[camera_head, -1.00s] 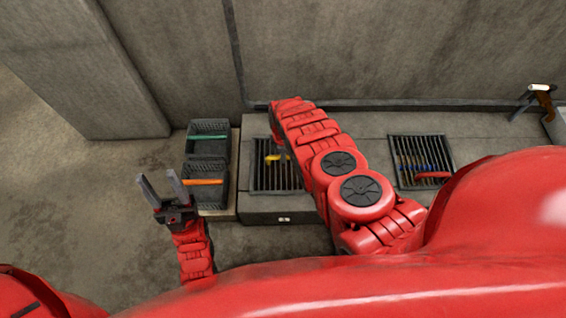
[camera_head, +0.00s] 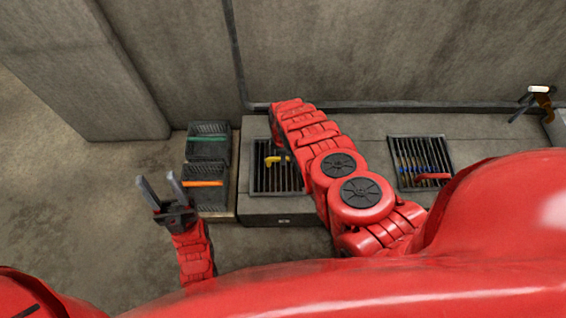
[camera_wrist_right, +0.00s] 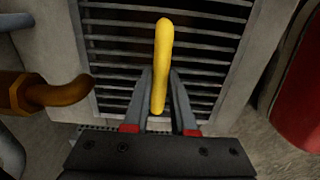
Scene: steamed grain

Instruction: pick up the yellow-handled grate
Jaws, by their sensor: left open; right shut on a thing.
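The yellow handle (camera_wrist_right: 162,60) of the grate stands up between the fingers of my right gripper (camera_wrist_right: 160,90) in the right wrist view. The right gripper is shut on the handle. The dark slatted grate (camera_wrist_right: 115,45) lies behind it, apparently level with the stone block around it. In the head view the grate (camera_head: 262,182) and its yellow handle (camera_head: 274,159) show left of my right arm, which hides the grate's right part and the right gripper. My left gripper (camera_head: 160,189) is open and empty over the floor, left of the baskets.
A second grate with a red handle (camera_head: 432,176) lies in the block at the right. Two dark baskets (camera_head: 209,143) with a green and an orange bar stand left of the block. A brown-handled tap-like part (camera_head: 544,97) is at far right. A wall rises behind.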

